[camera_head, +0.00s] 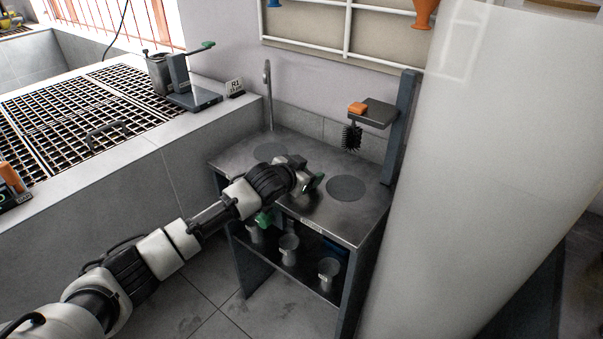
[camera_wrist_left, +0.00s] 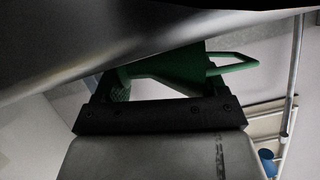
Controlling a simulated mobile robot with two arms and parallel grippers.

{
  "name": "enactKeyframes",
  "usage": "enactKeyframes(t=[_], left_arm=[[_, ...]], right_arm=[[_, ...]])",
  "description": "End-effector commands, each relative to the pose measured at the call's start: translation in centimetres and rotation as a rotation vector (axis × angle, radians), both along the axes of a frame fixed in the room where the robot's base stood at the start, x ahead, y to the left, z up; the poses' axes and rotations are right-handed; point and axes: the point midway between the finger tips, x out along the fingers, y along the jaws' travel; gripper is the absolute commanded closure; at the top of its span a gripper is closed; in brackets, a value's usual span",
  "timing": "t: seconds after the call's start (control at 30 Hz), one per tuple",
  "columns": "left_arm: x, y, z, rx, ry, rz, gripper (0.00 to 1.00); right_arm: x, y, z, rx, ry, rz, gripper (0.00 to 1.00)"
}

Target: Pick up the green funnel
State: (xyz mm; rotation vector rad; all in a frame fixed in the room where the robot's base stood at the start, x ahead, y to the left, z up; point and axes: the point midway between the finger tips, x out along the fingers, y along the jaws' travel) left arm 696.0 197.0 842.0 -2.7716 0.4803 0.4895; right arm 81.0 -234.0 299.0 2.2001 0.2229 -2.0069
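The green funnel shows best in the left wrist view (camera_wrist_left: 180,66), with a looped handle on its right side. It is just beyond the dark palm of my left gripper (camera_wrist_left: 160,88), whose fingers stand wide apart, one on each side of it. I cannot tell whether they touch it. In the head view my left gripper (camera_head: 309,180) is low over the dark metal bench (camera_head: 345,222), between two round discs. My right gripper is not in view.
Several pale cups stand on the shelf below, one (camera_head: 289,247) in the middle; a green piece (camera_head: 264,219) shows near the left one. A dark stand (camera_head: 403,125) carries an orange block (camera_head: 357,108) and hanging brush (camera_head: 351,138). A large pale cylinder (camera_head: 470,180) blocks the right.

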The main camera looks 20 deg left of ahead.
Motion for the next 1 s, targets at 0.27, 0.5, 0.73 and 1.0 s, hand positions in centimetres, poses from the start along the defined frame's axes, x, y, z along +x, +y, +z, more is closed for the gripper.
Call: enactKeyframes(t=[0.27, 0.5, 0.73, 1.0], left_arm=[[0.0, 0.0, 0.0, 0.0, 0.0, 0.0, 0.59], [0.0, 0.0, 0.5, 0.0, -0.001, 0.001, 0.59], [0.1, 0.0, 3.5, -0.002, -0.004, 0.001, 0.59], [-3.8, -3.6, 7.3, -0.004, -0.003, -0.003, 0.59]], right_arm=[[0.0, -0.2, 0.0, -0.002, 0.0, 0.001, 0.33], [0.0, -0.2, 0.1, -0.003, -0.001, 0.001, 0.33], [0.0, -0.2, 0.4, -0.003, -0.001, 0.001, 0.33], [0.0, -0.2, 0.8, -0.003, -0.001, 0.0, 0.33]])
